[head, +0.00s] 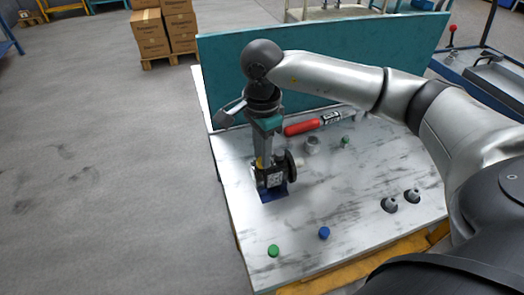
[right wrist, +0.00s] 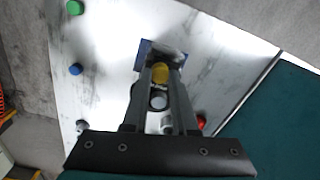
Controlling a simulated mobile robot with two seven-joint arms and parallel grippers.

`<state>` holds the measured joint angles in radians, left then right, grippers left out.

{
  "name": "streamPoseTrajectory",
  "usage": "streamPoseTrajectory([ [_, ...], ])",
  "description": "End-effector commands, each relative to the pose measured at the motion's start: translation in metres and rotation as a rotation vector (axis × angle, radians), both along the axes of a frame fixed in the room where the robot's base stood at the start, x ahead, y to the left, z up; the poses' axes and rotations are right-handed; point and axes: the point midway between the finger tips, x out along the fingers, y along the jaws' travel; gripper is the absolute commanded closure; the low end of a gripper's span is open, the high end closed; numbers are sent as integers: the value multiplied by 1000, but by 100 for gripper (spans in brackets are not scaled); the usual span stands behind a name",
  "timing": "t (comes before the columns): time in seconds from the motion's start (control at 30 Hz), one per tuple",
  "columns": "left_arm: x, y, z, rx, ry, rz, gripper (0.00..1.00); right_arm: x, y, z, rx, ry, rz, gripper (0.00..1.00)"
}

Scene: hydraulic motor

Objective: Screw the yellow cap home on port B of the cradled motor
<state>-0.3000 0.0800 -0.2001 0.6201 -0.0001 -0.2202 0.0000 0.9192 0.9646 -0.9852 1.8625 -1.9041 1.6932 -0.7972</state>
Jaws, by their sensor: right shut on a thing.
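The motor (head: 276,178) sits in a blue cradle (head: 270,196) near the left edge of the table. My right gripper (head: 262,158) points down over the motor and is shut on the yellow cap (right wrist: 160,72). In the right wrist view the cap lies between the fingertips, over the motor, with part of the blue cradle (right wrist: 144,52) beyond. A pale round part (right wrist: 158,102) shows between the fingers. The fingers hide much of the motor, and I cannot tell how far the cap sits on port B. My left gripper is not in view.
A green cap (head: 273,250) and a blue cap (head: 324,233) stand near the front edge. Two grey fittings (head: 389,204) stand at right. A red tool (head: 302,128), a grey cylinder (head: 312,145) and another green cap (head: 345,141) lie behind. A teal panel (head: 222,72) bounds the back.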

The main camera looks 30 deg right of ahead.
Motion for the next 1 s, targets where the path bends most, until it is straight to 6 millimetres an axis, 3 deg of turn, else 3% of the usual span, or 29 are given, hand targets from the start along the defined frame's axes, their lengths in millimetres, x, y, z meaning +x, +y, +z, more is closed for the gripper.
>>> streamPoseTrajectory([
  [0.4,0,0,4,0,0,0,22,-1,0,-2,-1,4,-365,100],
  [0.7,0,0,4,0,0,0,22,-1,0,-2,-1,3,-397,100],
  [0.73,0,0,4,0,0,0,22,-1,0,-2,-1,3,-397,72],
  [0.87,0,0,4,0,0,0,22,-1,0,-2,-1,3,-396,57],
  [1.0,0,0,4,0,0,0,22,0,0,-1,0,2,-395,57],
])
